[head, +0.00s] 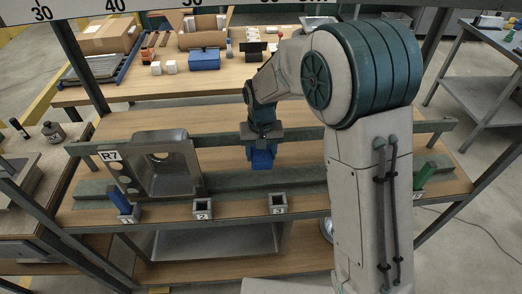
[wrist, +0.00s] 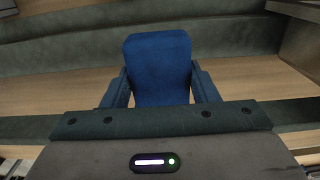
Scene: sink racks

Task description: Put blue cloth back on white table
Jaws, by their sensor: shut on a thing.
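My gripper (head: 262,143) is shut on a blue piece (head: 262,160), held between the two fingers above the rack shelf. In the wrist view the blue piece (wrist: 158,68) looks like a block with a fabric-like surface, and my gripper's fingers (wrist: 158,88) are on either side of it. I cannot tell whether it is a cloth. Whether its lower end touches the green-grey rail is unclear. No clearly white table shows; the work surfaces are wooden, such as the shelf (head: 245,208) and the far table (head: 150,90).
Small holders marked 1 (head: 124,215), 2 (head: 203,210) and 3 (head: 278,204) line the shelf's front; holder 1 has a blue piece (head: 119,199). A grey sink part (head: 160,165) stands left. A green piece (head: 425,172) is at right. A blue box (head: 205,60) sits behind.

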